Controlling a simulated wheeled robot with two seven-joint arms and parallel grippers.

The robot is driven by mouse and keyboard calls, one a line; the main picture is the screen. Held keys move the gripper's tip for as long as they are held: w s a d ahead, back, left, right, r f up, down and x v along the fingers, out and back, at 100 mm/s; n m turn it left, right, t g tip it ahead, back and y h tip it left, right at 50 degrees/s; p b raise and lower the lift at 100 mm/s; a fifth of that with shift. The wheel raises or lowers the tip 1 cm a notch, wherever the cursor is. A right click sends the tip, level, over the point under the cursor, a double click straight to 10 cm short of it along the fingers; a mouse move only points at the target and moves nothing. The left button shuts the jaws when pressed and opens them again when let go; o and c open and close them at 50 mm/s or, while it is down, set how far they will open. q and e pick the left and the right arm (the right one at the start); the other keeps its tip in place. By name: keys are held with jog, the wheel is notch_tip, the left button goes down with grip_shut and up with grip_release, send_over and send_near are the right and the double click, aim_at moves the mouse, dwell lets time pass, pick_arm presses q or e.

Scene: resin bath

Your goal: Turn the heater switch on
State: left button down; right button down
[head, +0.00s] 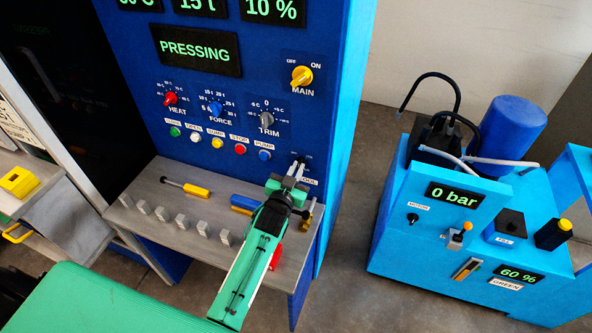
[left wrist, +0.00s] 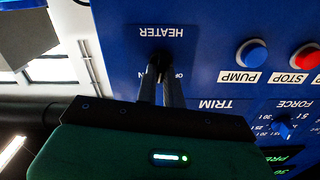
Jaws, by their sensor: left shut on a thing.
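The heater switch (left wrist: 154,58) is a dark part on a blue plate (left wrist: 176,46) marked HEATER, which appears upside down in the left wrist view. My left gripper (left wrist: 158,76) is shut on the switch, its two fingers reaching up to it. The position marks beside it are partly covered by the fingers, and I cannot tell which way the switch is set. In the head view my left gripper (head: 295,172) is at the lower right of the blue press panel (head: 262,75) and hides most of the switch. My right gripper is not in view.
A grey shelf (head: 140,222) with small metal blocks and handled tools lies below the panel. Coloured push buttons (head: 239,149) and the yellow MAIN knob (head: 301,76) are close by. A light blue pump unit (head: 425,247) stands at right, across open floor.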

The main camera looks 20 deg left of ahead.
pick_arm(q)
jog(key=m, duration=0.3)
jog(key=m+b, duration=0.1)
jog(key=m, duration=0.3)
jog(key=shift+d+f, duration=0.15)
dwell(0.5)
jog(key=c, duration=1.5)
grip_release()
jog(key=shift+s, duration=0.1)
jog(key=shift+s+a+b, duration=0.2)
jog(key=shift+s+b, duration=1.7)
jog(key=shift+s, duration=4.95)
